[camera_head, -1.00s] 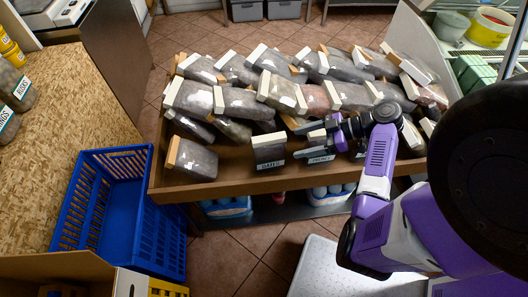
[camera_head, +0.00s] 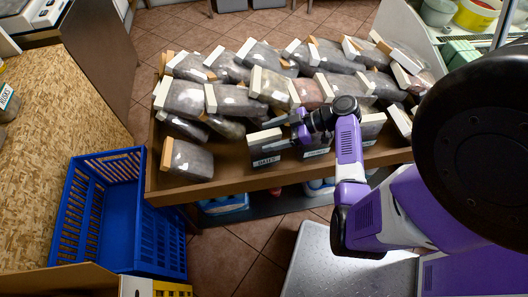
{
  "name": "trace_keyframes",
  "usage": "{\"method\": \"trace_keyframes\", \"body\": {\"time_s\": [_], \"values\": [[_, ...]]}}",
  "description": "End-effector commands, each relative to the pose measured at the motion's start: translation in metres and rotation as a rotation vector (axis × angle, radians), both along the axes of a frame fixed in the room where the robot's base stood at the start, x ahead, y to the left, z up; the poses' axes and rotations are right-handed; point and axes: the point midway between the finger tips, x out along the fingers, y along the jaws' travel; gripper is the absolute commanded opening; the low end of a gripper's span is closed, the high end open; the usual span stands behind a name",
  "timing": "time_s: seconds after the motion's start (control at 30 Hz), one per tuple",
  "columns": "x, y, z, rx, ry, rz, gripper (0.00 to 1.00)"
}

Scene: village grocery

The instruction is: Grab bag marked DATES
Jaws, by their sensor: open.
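The bag marked DATES (camera_head: 266,152) stands upright at the front of the wooden display tray, with a pale top strip and a small label low on its front. My gripper (camera_head: 284,128) is open, just right of the bag's top strip. One finger reaches toward that strip. I cannot tell whether the fingers touch the bag or lie around it.
More bags (camera_head: 230,100) lie tilted in rows in the wooden tray (camera_head: 230,184). Another labelled bag (camera_head: 316,146) stands just right of the DATES bag, partly under my gripper. A blue crate (camera_head: 115,215) stands at left.

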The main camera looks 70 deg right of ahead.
Motion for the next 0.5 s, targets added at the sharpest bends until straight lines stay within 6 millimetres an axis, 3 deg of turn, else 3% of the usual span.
{"method": "trace_keyframes", "body": {"time_s": [0.2, 0.5], "values": [[0.0006, 0.0002, -0.0011, 0.0, 0.0, -0.001, 0.71], [0.0004, 0.0001, -0.001, 0.0, 0.001, -0.001, 0.14]]}}
